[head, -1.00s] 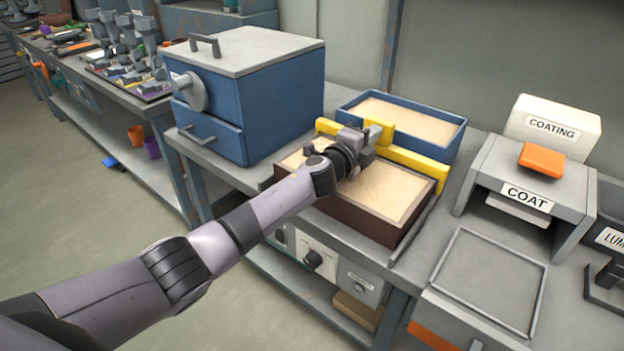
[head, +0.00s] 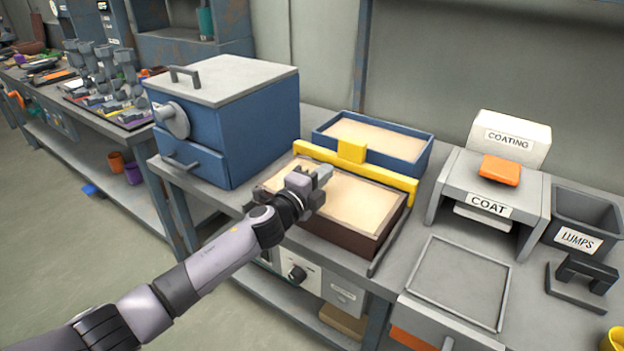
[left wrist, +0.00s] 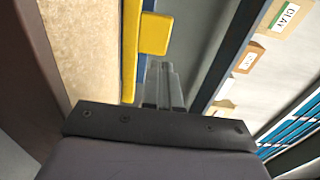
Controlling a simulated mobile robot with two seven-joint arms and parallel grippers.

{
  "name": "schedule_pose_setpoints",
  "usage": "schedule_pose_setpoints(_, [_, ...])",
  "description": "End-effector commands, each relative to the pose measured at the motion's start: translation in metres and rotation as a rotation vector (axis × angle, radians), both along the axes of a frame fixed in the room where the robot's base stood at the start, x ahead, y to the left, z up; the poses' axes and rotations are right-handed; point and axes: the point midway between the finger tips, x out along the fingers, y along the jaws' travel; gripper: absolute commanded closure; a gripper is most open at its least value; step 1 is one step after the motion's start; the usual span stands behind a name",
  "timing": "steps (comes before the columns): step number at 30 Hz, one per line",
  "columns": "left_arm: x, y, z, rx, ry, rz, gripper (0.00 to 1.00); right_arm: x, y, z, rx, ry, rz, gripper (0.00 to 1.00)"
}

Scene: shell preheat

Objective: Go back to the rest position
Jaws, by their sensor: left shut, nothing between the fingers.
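My left gripper (head: 322,172) is shut and empty. In the head view it hangs over the sand-filled brown box (head: 362,230), in front of the yellow bar (head: 400,182). The left wrist view shows its closed fingers (left wrist: 162,85) beside the yellow bar (left wrist: 129,45), with the sand (left wrist: 85,50) to their left. I cannot tell the exact gap between the fingers and the bar. My right gripper is not in view.
A blue furnace-like box (head: 232,125) with a drawer stands left of the sand box. A blue sand tray (head: 420,160) lies behind the bar. The COAT stand (head: 450,190) and LUMPS bin (head: 590,215) are at right.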

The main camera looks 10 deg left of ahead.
Motion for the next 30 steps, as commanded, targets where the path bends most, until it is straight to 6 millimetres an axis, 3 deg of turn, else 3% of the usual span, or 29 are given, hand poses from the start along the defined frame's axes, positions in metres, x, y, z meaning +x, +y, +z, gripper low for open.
schedule_pose_setpoints(6, [-0.025,0.009,-0.001,0.001,0.002,0.0,1.0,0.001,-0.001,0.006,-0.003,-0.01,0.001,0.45])
schedule_pose_setpoints(16, [-0.047,0.013,-0.009,-0.041,0.034,0.002,1.0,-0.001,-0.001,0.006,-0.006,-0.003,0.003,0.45])
schedule_pose_setpoints(20, [-0.072,0.01,-0.035,-0.173,0.135,0.017,1.0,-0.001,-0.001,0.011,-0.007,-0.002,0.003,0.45])
schedule_pose_setpoints(30, [-0.176,0.02,-0.112,-0.67,0.499,0.162,1.0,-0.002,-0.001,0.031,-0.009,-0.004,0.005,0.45])
